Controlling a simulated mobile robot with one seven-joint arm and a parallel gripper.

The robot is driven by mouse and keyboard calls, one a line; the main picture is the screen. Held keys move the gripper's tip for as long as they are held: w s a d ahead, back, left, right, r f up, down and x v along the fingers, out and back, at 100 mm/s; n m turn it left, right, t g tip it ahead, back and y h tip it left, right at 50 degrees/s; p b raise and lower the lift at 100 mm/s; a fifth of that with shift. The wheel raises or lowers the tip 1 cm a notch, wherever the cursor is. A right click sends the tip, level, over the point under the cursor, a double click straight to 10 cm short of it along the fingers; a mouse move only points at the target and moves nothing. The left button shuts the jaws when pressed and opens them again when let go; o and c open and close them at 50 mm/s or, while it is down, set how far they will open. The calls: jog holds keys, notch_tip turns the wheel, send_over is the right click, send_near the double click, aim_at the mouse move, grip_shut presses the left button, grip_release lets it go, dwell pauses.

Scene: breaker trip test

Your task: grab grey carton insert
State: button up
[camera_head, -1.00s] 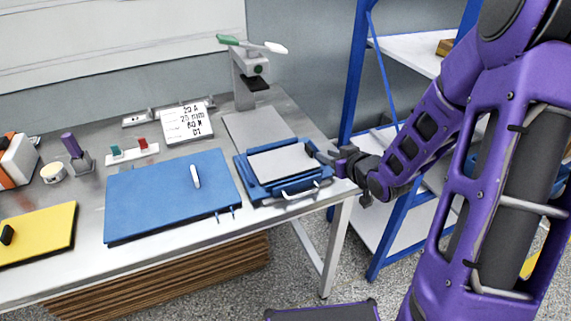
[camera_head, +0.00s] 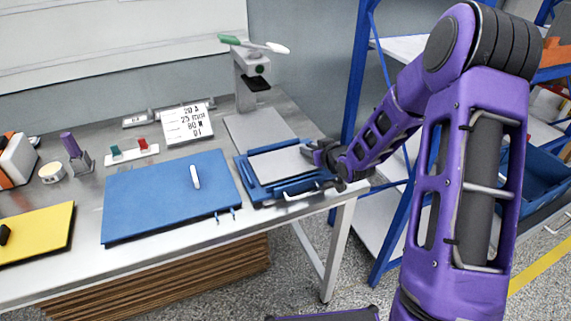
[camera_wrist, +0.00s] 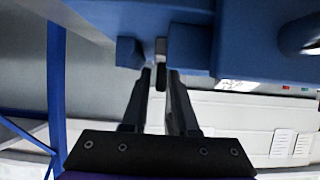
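The grey carton insert (camera_head: 278,163) is a flat light-grey panel lying in a blue case (camera_head: 262,192) at the right end of the bench. My gripper (camera_head: 312,154) is at the right edge of the case, beside the insert, at about its height. In the wrist view, my gripper (camera_wrist: 160,78) has its two dark fingers apart with a gap between them. A small dark piece shows between the fingertips, below a notch between two blue blocks of the case (camera_wrist: 195,45). Whether the fingers touch that piece is unclear.
A blue board (camera_head: 165,200) lies left of the case. A lever press (camera_head: 250,75) stands behind it, with a label card (camera_head: 187,123) to its left. A yellow board (camera_head: 40,232) lies far left. A blue-framed shelf (camera_head: 352,90) stands right of the bench.

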grip_shut()
